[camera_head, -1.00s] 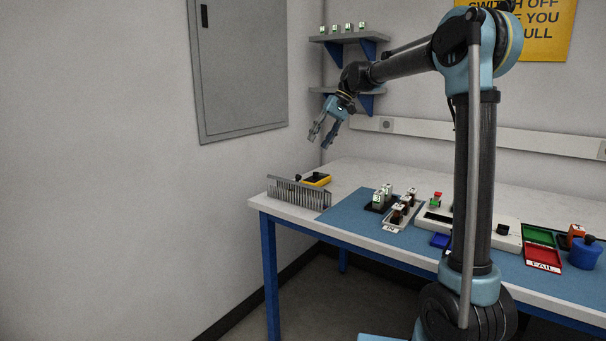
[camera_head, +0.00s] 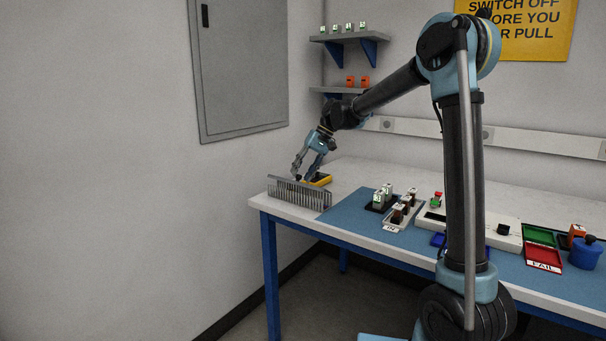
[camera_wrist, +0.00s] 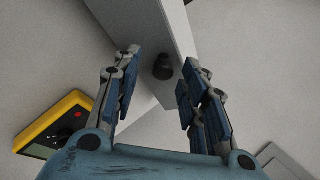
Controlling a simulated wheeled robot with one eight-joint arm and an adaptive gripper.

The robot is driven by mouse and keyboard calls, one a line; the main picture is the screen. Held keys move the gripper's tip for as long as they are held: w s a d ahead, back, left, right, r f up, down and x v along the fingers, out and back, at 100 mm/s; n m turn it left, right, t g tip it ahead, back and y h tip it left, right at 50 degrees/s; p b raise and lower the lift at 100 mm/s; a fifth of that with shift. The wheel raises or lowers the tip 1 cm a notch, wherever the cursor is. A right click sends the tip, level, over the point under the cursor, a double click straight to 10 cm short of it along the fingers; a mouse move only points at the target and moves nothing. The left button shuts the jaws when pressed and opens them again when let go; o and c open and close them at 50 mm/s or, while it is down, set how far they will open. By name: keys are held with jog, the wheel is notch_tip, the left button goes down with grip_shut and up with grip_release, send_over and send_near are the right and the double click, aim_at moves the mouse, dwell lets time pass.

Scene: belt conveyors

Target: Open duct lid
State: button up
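The grey slotted duct (camera_head: 298,194) stands along the left end of the workbench. In the wrist view a smooth grey strip, the duct lid (camera_wrist: 135,20), runs from the top toward the lower right. A black knob (camera_wrist: 163,66) stands up from it. My gripper (camera_head: 304,177) is low over the duct, pointing down. In the wrist view its blue-padded fingers (camera_wrist: 160,72) are spread, one on each side of the knob, with a gap on both sides. Nothing is held. The duct's inside is hidden.
A yellow meter (camera_head: 321,180) lies close behind the duct; it also shows in the wrist view (camera_wrist: 45,128). A black holder (camera_head: 376,208) and a tray (camera_head: 394,226) with small parts stand to the right on the blue mat (camera_head: 345,215). Shelves (camera_head: 345,38) hang above.

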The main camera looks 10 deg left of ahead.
grip_shut()
jog(key=shift+w+d+f, duration=0.1)
jog(key=shift+d, duration=0.1)
dwell(1.5)
dwell(0.6)
grip_release()
